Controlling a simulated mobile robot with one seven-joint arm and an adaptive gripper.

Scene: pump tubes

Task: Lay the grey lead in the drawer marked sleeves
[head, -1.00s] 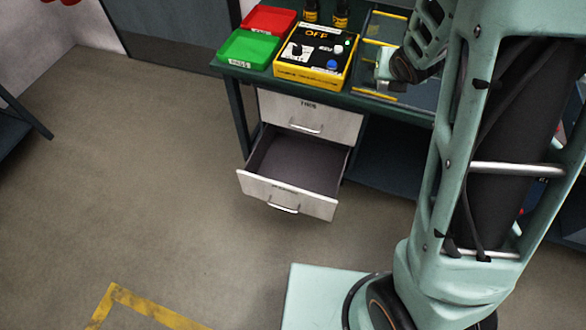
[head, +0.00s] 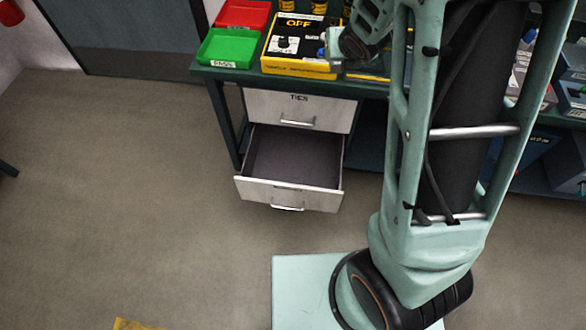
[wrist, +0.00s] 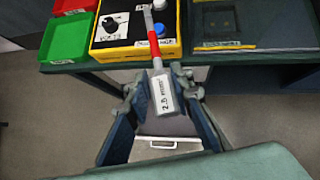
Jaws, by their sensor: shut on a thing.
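In the wrist view my gripper (wrist: 162,88) is shut on a pale grey piece marked "2.5" with a red stem, which I take as the grey lead (wrist: 166,103). The stem reaches up over the front of the yellow and black box. In the head view the arm hides the lead and the gripper's fingers. The lower drawer (head: 288,192) under the bench is pulled out and looks empty; its marking is too small to read. The drawer above it (head: 299,108) is shut and marked "TIES".
On the bench stand a green tray (head: 230,47), a red tray (head: 243,13) and the yellow and black box (head: 300,66) marked "OFF". The bench's front edge (head: 225,76) overhangs the drawers. The floor (head: 150,200) left of the open drawer is clear.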

